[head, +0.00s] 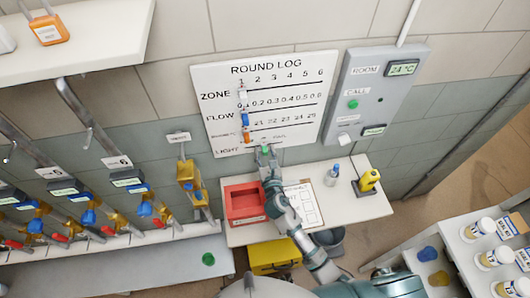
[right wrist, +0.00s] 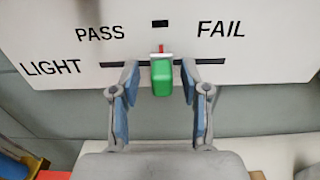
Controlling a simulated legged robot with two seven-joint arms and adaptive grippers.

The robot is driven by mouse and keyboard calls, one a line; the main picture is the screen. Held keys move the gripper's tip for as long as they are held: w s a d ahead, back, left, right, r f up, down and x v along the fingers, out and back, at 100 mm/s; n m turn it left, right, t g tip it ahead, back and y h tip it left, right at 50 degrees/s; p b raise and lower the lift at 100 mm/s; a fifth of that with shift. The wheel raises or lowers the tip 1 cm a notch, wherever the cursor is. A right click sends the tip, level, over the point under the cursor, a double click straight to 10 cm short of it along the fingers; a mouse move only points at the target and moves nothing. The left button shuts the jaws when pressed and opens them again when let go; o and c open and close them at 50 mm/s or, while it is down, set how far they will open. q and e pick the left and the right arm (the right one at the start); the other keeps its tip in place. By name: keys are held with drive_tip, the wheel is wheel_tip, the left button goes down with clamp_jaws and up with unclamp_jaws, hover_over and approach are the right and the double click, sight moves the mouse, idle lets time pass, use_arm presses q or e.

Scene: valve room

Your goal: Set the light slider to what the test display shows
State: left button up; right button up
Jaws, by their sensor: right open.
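The green light slider (right wrist: 162,78) sits on the LIGHT line of the white round log board (head: 204,83). Its red pointer stands between the PASS and FAIL words, under a small dark mark. The slider also shows in the head view (head: 265,148). My right gripper (right wrist: 160,66) is open, with one finger on each side of the slider and a gap on both sides. It also shows at the board's lower edge in the head view (head: 264,156). A small dark display (head: 374,131) is low on the grey wall panel; its text is too small to read. My left gripper is not in view.
The grey panel (head: 363,85) has a 24 °C display (head: 403,68) and a green call button (head: 352,104). Below the board, a table (head: 345,207) holds a red bin (head: 245,203), a clipboard, a bottle and a yellow device (head: 368,180). Pipes with valves fill the left.

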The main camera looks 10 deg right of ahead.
sight(247, 148)
drive_tip(key=shift+a, duration=0.1)
drive_tip(key=shift+c, duration=0.8)
drive_tip(key=c, duration=0.4)
drive_tip(key=shift+s, duration=0.1)
clamp_jaws()
drive_tip(key=shift+d, duration=0.25)
drive_tip(key=shift+a, duration=0.1)
drive_tip(key=a, duration=0.6)
drive_tip(key=shift+a, duration=0.25)
drive_tip(key=shift+d, duration=0.1)
